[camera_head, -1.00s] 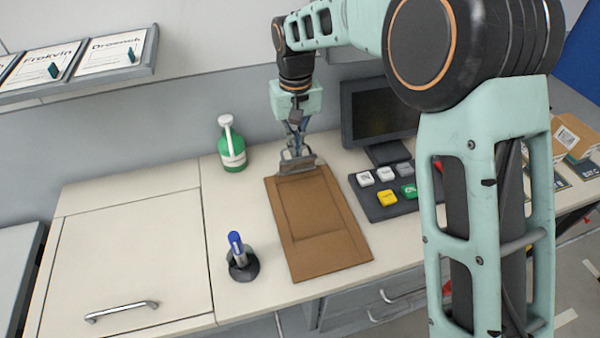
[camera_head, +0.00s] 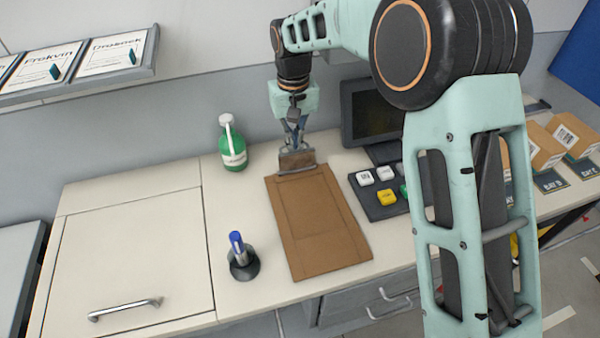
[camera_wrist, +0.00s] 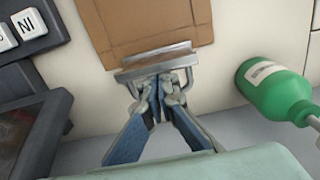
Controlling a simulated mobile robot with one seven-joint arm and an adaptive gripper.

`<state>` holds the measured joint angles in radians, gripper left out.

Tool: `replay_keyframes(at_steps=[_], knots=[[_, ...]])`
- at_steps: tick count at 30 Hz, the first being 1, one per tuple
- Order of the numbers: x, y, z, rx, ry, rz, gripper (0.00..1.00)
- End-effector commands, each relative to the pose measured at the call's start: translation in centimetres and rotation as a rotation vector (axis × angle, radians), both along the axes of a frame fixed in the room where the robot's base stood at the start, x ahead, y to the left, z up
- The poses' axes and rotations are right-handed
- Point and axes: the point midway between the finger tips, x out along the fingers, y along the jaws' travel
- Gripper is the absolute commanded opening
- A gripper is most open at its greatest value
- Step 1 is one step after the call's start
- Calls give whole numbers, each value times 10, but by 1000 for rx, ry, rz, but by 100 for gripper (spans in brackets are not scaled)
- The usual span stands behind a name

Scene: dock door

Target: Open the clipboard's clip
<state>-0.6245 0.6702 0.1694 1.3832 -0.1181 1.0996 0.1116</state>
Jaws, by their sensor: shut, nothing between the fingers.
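The clipboard is a brown board (camera_head: 318,222) lying flat on the counter; its clip end also shows in the wrist view (camera_wrist: 135,22). The metal clip (camera_head: 297,160) is at its far end. Its face looks raised, with a brown tint like a reflection of the board. In the wrist view the clip (camera_wrist: 157,60) is a grey bar across the board's end. My gripper (camera_head: 294,144) is shut and empty at the clip's far side. In the wrist view its fingertips (camera_wrist: 160,90) are together close against the clip; whether they touch it is unclear.
A green bottle (camera_head: 233,150) stands left of the clip. A pen in a black holder (camera_head: 242,262) is left of the board. A dark keypad (camera_head: 378,208) and a monitor (camera_head: 375,112) are close on the right. The counter at left is clear.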

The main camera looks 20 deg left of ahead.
Motion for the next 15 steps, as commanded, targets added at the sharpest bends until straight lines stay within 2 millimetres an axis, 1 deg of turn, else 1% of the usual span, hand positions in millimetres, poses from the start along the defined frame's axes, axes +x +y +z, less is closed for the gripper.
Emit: replay_keyframes(at_steps=[5, 15], knots=[[0, 0, 7, 1, -1, 0, 0], [0, 0, 28, 1, 0, 0, 0]])
